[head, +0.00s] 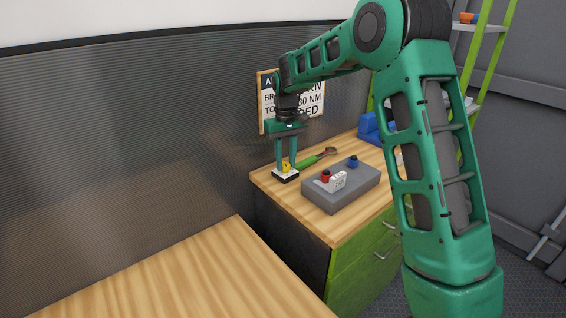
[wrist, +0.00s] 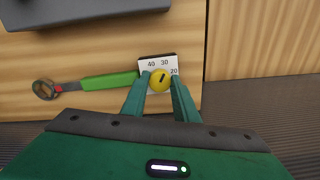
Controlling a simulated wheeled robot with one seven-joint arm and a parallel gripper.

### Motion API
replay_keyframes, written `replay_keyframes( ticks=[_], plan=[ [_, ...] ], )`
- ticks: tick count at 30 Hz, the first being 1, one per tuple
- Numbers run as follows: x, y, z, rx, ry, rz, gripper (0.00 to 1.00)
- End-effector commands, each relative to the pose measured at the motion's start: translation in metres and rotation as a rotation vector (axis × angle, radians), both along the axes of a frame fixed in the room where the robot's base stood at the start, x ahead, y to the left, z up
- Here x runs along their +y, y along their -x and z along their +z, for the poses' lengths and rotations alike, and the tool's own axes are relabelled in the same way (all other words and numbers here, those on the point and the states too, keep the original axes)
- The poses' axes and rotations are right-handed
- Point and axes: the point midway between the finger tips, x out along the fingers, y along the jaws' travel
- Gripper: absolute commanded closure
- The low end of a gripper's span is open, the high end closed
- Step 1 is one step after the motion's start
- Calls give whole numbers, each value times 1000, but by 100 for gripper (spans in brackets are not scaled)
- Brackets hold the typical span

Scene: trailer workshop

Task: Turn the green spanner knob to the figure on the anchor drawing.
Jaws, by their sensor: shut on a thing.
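The spanner has a green handle (head: 307,162) and lies on the wooden bench top. In the wrist view its green handle (wrist: 108,82) ends at a white dial plate (wrist: 147,64) with the figures 40, 30 and 20. A yellow knob (wrist: 160,85) with a black pointer mark sits on the plate; the mark tilts up and right, roughly toward 30. My gripper (wrist: 160,79) is shut on the yellow knob, one finger on each side. The head view shows my gripper (head: 286,165) upright over it.
A grey block (head: 345,190) with a red knob, a blue knob and a white label stands right of the spanner. A blue object (head: 372,128) stands at the back. Green drawers (head: 365,262) are below. The nearer wooden top (head: 190,280) is clear.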

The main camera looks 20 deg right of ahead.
Motion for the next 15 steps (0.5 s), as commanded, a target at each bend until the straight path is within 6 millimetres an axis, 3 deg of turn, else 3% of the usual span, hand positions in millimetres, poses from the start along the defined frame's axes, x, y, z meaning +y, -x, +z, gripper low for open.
replay_keyframes(
  ticks=[15],
  plan=[
    [0,0,0,-1,0,63,95]
  ],
)
